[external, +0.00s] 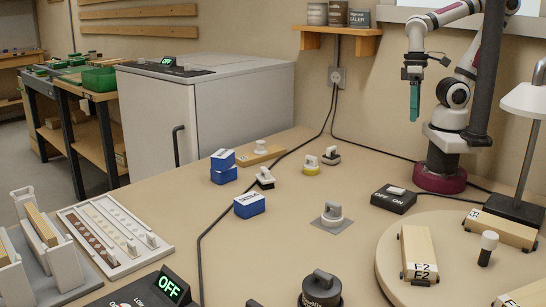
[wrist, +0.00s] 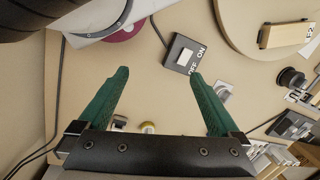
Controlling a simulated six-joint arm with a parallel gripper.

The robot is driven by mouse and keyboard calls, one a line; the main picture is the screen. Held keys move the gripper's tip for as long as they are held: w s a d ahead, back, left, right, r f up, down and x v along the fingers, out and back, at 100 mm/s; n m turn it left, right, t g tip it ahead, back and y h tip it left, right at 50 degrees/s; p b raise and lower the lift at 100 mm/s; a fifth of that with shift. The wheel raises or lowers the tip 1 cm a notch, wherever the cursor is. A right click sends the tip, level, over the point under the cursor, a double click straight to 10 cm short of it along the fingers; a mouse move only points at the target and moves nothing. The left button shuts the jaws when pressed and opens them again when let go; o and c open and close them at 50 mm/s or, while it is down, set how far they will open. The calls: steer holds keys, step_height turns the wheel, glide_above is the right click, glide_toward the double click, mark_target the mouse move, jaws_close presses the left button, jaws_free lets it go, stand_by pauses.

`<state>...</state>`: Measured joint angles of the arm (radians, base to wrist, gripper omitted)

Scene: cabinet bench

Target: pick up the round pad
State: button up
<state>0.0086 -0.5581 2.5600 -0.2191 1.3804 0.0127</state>
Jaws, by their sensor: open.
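A small round yellow pad (external: 311,170) with a pale handle on top stands upright on the bench; it looks like the round pad. In the wrist view the yellow pad (wrist: 148,126) shows just above my gripper's dark body, partly hidden by it. Beside it stand a dark-based piece with a pale handle (external: 331,158) and a black-based one (external: 265,179). My gripper (external: 414,118) has green fingers pointing down, high above the bench at the right, well apart from the pad. In the wrist view my gripper (wrist: 158,73) is open, with nothing between its fingers.
A switch box (external: 393,198) and a large round board (external: 385,262) lie at the right. A grey plate with a knob (external: 331,217) and blue boxes (external: 249,205) are on the bench. A black cable (external: 240,198) crosses it.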

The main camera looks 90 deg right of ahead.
steer(key=c, duration=0.6)
steer(key=shift+c, duration=0.2)
